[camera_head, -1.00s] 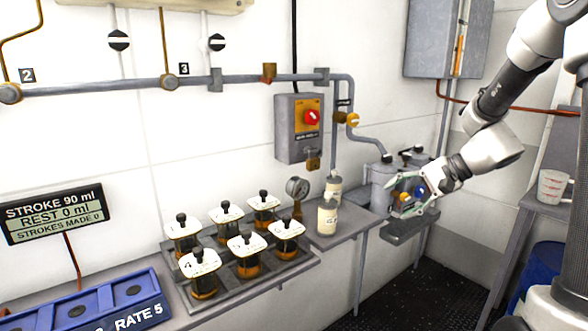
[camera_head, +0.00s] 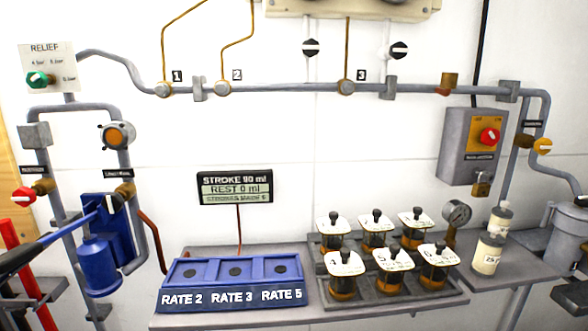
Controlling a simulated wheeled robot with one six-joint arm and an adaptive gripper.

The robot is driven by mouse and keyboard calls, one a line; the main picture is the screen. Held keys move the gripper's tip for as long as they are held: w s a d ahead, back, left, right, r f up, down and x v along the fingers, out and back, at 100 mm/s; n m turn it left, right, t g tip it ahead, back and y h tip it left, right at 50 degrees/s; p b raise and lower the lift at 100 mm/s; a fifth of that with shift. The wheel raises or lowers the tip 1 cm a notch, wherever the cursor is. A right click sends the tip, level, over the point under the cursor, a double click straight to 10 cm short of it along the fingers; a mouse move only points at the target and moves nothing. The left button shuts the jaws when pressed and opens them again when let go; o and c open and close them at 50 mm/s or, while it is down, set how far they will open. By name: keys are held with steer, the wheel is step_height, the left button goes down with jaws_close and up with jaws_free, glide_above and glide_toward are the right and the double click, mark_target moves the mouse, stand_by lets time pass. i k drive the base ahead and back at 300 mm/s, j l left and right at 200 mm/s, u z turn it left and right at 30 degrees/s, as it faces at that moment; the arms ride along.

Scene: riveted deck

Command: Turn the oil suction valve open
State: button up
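My gripper is outside the current view. Several valves show, but their small labels are too blurred for me to tell which is the oil suction valve. A valve with a red knob (camera_head: 23,196) is on the far-left pipe under a black label. A valve with a black and white handle (camera_head: 115,202) is on the pipe beside the blue pump (camera_head: 100,265). A valve with a yellow knob (camera_head: 542,147) is on the right pipe. A relief valve with a green knob (camera_head: 38,79) is at upper left.
A blue rate tray (camera_head: 235,294) and a rack with several capped jars (camera_head: 410,296) stand on the bench. A grey switch box (camera_head: 472,148) with a red knob and padlock hangs at right. A blue pump lever (camera_head: 68,228) reaches across the lower left.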

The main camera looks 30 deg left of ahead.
mark_target(24, 196)
steer(key=u, duration=1.8)
